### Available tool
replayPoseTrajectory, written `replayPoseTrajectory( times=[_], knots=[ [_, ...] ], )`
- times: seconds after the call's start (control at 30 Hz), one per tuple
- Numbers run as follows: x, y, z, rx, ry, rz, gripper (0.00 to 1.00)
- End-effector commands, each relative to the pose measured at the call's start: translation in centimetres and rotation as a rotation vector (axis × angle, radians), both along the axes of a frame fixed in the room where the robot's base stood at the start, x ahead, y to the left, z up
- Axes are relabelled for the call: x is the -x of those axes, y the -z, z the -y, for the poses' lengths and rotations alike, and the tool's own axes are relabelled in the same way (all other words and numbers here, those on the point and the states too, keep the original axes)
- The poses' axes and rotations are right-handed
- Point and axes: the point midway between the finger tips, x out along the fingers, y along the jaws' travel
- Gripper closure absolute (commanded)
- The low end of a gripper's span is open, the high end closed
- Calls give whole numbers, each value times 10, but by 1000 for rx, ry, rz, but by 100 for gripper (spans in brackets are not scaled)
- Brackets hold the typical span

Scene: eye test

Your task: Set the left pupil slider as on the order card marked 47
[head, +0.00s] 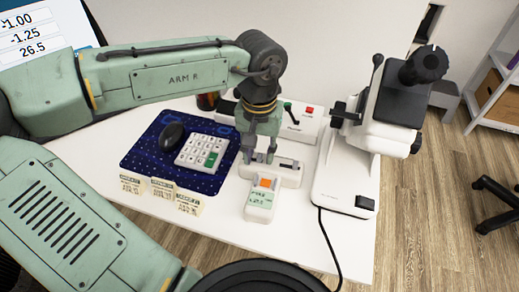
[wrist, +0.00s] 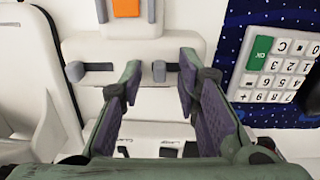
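The white pupil slider unit (head: 288,179) stands on the desk; it also shows in the wrist view (wrist: 130,48). It carries two dark sliders. The left slider (wrist: 160,71) is on the right in the wrist view, and the other slider (wrist: 76,72) is on the left. My gripper (head: 259,160) points down at the unit's left part. In the wrist view its open fingers stand on either side of the left slider's knob, with gaps; contact is not visible. Three order cards (head: 132,184), (head: 162,190), (head: 188,201) stand in front of the mat; their marks are too small to read.
A handheld device with an orange display (head: 260,206) lies in front of the unit. A keypad (head: 202,153) and dark mouse (head: 172,135) are on the blue mat (head: 139,157). A large instrument (head: 345,175) stands right. A screen (head: 35,32) shows -1.00, -1.25, 26.5.

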Motion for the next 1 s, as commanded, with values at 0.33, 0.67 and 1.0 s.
replayPoseTrajectory(
  times=[0.33, 0.67, 1.0],
  knots=[
    [0, 0, 0, 0, 1, 1, 79],
    [0, 0, 0, 0, 1, 1, 100],
    [0, 0, 0, 0, 1, 1, 100]
  ],
)
